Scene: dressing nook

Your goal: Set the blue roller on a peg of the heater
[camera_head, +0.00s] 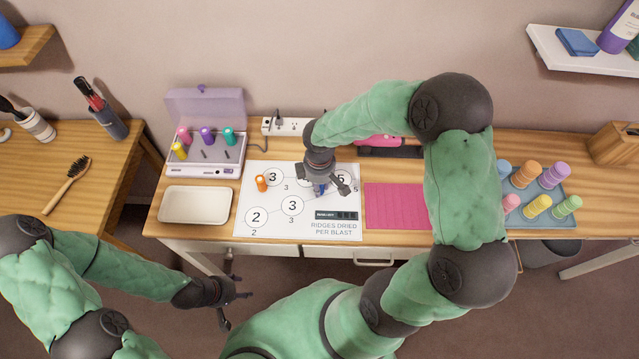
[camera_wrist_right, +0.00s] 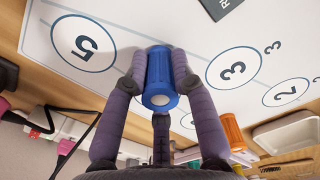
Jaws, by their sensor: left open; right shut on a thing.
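The blue roller (camera_wrist_right: 160,78) is between the fingers of my right gripper (camera_wrist_right: 166,70), which is shut on it above the white numbered sheet. In the head view the right gripper (camera_head: 325,186) hangs over the sheet and mostly hides the roller (camera_head: 320,188). The heater (camera_head: 203,156) stands at the back left with its lid up. It carries pink, purple, teal and yellow rollers, and two bare dark pegs (camera_head: 205,154) show near its front middle. My left gripper (camera_head: 232,301) is open and empty, in front of the table and below its top.
An orange roller (camera_head: 262,183) stands on the numbered sheet (camera_head: 260,222). An empty cream tray (camera_head: 195,219) lies in front of the heater. A pink mat (camera_head: 393,220) and a tray of several rollers (camera_head: 541,218) are to the right. A power strip (camera_head: 283,126) lies behind.

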